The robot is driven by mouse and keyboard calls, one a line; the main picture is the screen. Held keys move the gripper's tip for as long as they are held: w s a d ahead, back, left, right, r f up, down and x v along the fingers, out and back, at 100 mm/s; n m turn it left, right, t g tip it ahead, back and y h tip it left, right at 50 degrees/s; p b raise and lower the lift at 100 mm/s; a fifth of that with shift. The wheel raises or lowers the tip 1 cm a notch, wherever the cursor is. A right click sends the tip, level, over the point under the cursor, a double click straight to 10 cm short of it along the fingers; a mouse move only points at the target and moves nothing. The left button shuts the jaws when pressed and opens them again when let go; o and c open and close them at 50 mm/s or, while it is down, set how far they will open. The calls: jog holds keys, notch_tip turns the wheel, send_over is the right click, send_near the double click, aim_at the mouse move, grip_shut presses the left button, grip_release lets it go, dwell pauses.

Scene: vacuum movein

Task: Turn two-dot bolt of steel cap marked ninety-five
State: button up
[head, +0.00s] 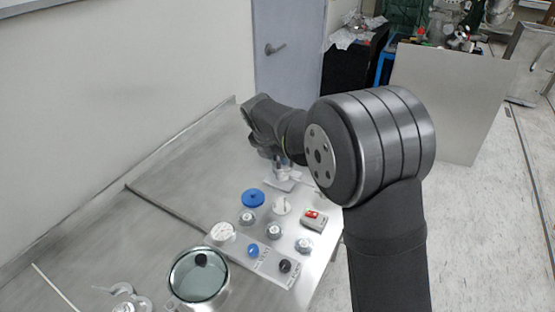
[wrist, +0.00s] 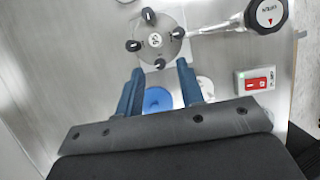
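A round steel cap (wrist: 155,40) sits on a light square plate in the upper middle of the wrist view. Several black bolts with pale heads stand around its rim, and a small marking at its centre is too small to read surely. The nearest bolt (wrist: 160,63) appears between my fingertips; I cannot tell its dots or whether the fingers touch it. My gripper (wrist: 160,67) has its two blue fingers apart with a gap between them. In the head view my gripper (head: 281,160) points down at the far end of the bench, and the cap is mostly hidden there.
A red switch box (wrist: 257,81) stands to the right, and a blue round knob (wrist: 157,98) is behind the fingers.

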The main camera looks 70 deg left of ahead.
jog(key=shift+x, duration=1.05)
grip_shut()
jog(key=shift+a+m+t+h, duration=0.1)
jog(key=shift+m+t+h, duration=0.25)
jog(key=shift+m, duration=0.85)
jog(key=shift+m+t+h, duration=0.15)
jog(key=shift+m+h, duration=0.3)
jog(key=shift+m, duration=0.75)
grip_release()
